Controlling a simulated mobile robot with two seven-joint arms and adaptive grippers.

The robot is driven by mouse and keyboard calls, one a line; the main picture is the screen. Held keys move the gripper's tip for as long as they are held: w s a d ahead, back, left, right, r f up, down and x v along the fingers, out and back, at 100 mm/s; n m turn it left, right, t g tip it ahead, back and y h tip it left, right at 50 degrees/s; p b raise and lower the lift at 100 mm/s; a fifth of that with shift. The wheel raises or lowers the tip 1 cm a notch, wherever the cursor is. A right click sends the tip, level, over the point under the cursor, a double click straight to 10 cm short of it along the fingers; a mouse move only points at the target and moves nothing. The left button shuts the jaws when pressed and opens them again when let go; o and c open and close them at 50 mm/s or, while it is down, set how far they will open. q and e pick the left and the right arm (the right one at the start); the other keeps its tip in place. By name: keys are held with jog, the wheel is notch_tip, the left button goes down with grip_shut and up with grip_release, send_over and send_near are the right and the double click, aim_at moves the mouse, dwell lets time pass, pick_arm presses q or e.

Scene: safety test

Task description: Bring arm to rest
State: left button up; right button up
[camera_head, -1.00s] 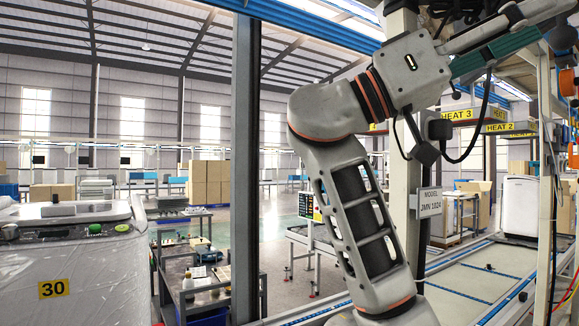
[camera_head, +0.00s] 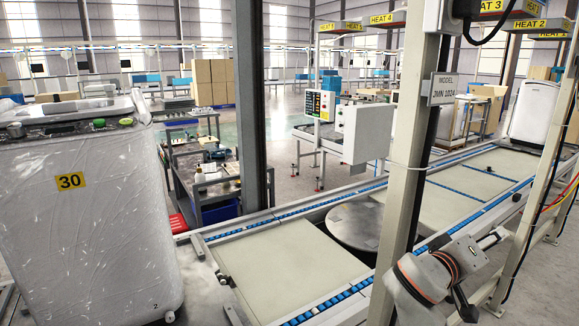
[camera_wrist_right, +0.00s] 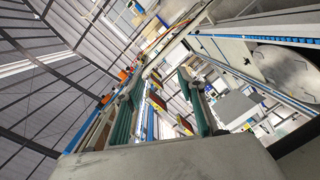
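My right arm (camera_head: 432,278), grey with orange rings, is low at the bottom right of the head view, in front of the conveyor. Its gripper is not clearly visible there. In the right wrist view my right gripper (camera_wrist_right: 160,88) shows two green-padded fingers spread apart. No object is seen between them. My left arm and left gripper are in neither view.
A wrapped washing machine (camera_head: 85,215) marked 30 stands at the left. A conveyor (camera_head: 285,268) runs from front centre to back right. A post (camera_head: 412,150) stands close to my right arm. A round plate (camera_head: 355,226) sits between conveyor sections.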

jog(key=s+f+n+y, duration=0.2)
jog(key=s+f+y, duration=0.15)
jog(key=f, duration=0.55)
jog(key=s+f+n+y, duration=0.2)
jog(key=s+f, duration=0.3)
jog(key=f, duration=0.4)
jog(key=s+a+f+n+g+y, duration=0.1)
jog(key=s+a+f+n+y, duration=0.1)
jog(key=s+f, duration=0.5)
jog(key=s+a+f+n+y, duration=0.25)
jog(key=s+f, duration=0.25)
jog(key=s, duration=0.4)
jog(key=w+a+f+m+t+y, duration=0.2)
jog(key=a+f+y, duration=0.5)
jog(key=a+f, duration=0.6)
jog(key=a+m+t, duration=0.1)
jog(key=a, duration=0.2)
jog(key=shift+w+a+f+m+y, duration=0.2)
jog(key=shift+a+f+m+y, duration=0.05)
jog(key=shift+f+m+y, duration=0.1)
jog(key=shift+r, duration=0.1)
